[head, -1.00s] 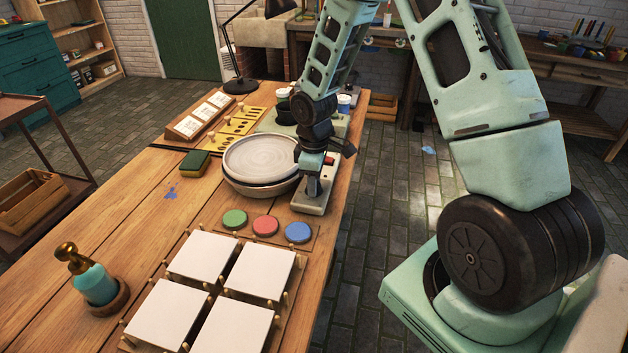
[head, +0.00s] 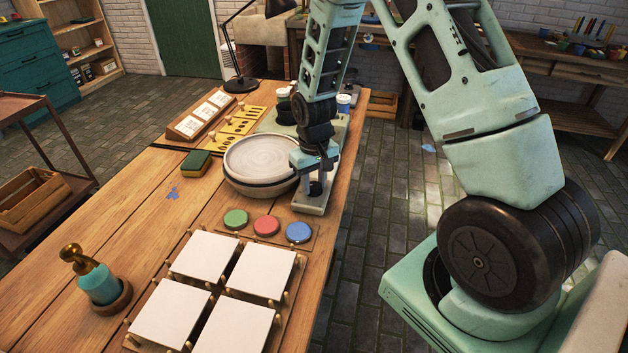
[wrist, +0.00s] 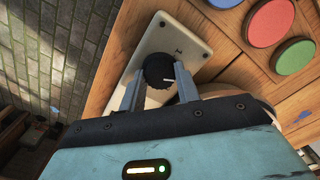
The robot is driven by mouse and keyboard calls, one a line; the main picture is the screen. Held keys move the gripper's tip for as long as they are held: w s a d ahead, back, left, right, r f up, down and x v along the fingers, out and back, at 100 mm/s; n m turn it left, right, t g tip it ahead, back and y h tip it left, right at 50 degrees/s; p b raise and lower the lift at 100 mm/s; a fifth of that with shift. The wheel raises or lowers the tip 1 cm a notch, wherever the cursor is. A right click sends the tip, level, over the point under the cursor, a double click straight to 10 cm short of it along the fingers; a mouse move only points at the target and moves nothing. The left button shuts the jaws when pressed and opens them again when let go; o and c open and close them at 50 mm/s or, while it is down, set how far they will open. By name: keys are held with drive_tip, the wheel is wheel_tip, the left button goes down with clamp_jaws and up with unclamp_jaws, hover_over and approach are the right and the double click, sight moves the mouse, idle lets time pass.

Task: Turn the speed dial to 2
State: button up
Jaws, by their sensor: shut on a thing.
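The speed dial (wrist: 159,70) is a round black knob with a white pointer line, on a pale control plate (wrist: 185,38) in the wrist view. My gripper (wrist: 158,84) has its two grey fingers on either side of the knob, shut on it. The pointer line points to the right in the wrist view. A small mark on the plate is too small to read. In the head view my gripper (head: 314,182) is low over the control plate (head: 311,206), beside the round wheel with its plate (head: 262,157). The knob is mostly hidden there.
Green, red and blue discs (head: 265,226) lie in front of the control plate. White tiles (head: 205,257) sit on a pegged board nearer. A green sponge (head: 195,164) lies left of the wheel. The table's right edge is close to my gripper.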

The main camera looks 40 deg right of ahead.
sight(314, 185)
drive_tip(key=shift+m, duration=0.5)
drive_tip(key=o, duration=1)
drive_tip(key=shift+r, duration=0.15)
wheel_tip(314, 185, up, 17)
drive_tip(key=shift+r, duration=0.1)
